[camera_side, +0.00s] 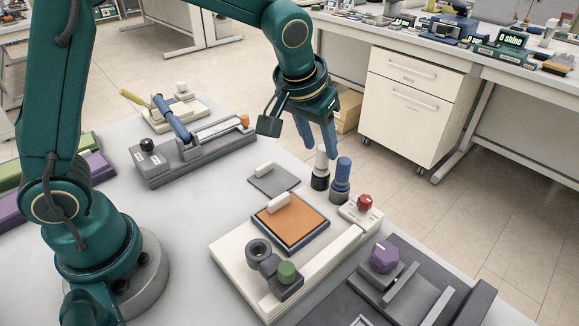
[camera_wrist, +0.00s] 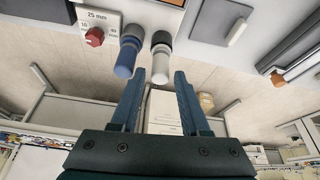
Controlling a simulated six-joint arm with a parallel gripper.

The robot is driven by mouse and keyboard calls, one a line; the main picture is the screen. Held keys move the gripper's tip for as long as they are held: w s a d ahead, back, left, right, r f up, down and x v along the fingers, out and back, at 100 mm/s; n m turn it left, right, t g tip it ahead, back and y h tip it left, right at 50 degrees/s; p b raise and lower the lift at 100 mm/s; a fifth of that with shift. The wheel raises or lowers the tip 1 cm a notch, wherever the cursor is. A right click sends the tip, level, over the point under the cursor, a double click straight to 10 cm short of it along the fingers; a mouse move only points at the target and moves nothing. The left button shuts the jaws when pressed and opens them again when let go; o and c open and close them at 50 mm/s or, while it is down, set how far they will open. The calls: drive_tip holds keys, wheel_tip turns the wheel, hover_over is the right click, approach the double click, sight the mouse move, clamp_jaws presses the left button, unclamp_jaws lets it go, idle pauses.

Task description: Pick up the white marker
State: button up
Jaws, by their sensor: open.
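The white marker (camera_side: 320,168) stands upright with its lower end in a black round holder near the table's far edge. A blue marker (camera_side: 341,179) stands upright in a grey holder close beside it. My gripper (camera_side: 318,147) is open, its blue fingers pointing down at the top of the white marker. In the wrist view, the white marker (camera_wrist: 161,66) lies in the gap between the fingertips of my gripper (camera_wrist: 159,76). The blue marker (camera_wrist: 126,60) is just outside the left finger there. How far the fingers reach down beside the white marker is unclear.
A cream fixture with a red knob (camera_side: 364,203) and an orange pad (camera_side: 290,222) stands in front of the markers. A grey plate (camera_side: 273,179) lies left of them. A grey device with a blue lever (camera_side: 172,119) stands further left. Floor lies beyond the table edge.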

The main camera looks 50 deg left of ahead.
sight(321, 149)
drive_tip(key=shift+x, duration=2.05)
clamp_jaws()
